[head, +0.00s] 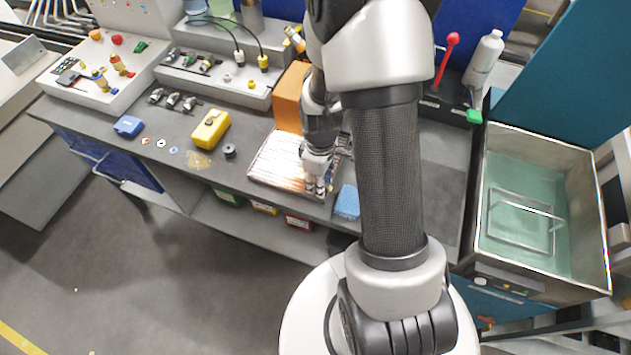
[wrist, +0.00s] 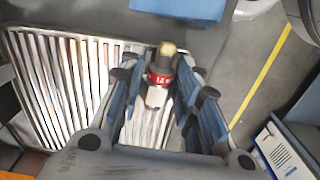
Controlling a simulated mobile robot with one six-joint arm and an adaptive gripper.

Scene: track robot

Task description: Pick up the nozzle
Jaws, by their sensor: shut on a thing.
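The nozzle (wrist: 162,80) shows in the wrist view as a small dark and light piece with a red marked band and a brass-coloured end. It lies between the blue pads of my gripper (wrist: 163,92), which is shut on it. In the head view my gripper (head: 317,187) points down over the ribbed metal tray (head: 262,172), near its front right part. The nozzle cannot be made out clearly there. I cannot tell whether the nozzle touches the tray.
The ribbed tray also fills the left of the wrist view (wrist: 52,85). A blue sponge-like block (head: 347,203) lies right of the tray. An orange block (head: 288,97) stands behind it. A yellow case (head: 211,129) is to the left. A metal basin (head: 590,205) stands far right.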

